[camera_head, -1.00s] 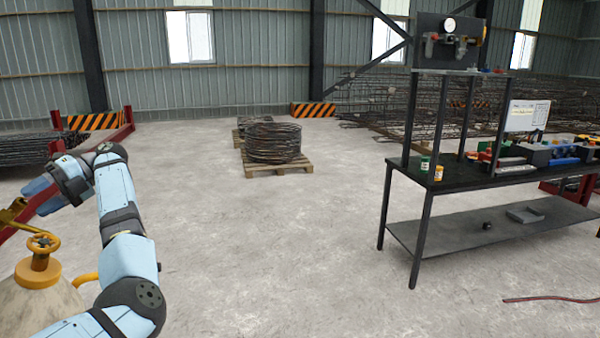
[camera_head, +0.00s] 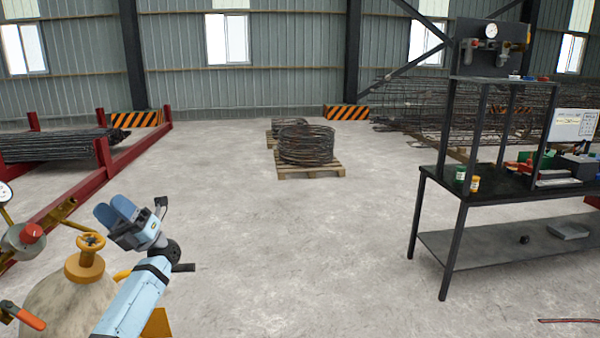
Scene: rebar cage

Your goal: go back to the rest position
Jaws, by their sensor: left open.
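My left arm comes in from the lower left in the head view. Its gripper (camera_head: 116,211) points up and to the left, with two blue fingers apart and nothing seen between them. It is beside and a little above the gas cylinder (camera_head: 62,300) with its yellow valve wheel (camera_head: 90,243). I cannot tell whether the arm touches the cylinder. My right gripper is not in view.
A black workbench (camera_head: 500,188) with a lower shelf stands at the right, carrying small coloured items. A wire coil (camera_head: 307,144) sits on a pallet (camera_head: 310,172) further back. Red racks (camera_head: 90,180) hold bars at the left. The middle floor is clear.

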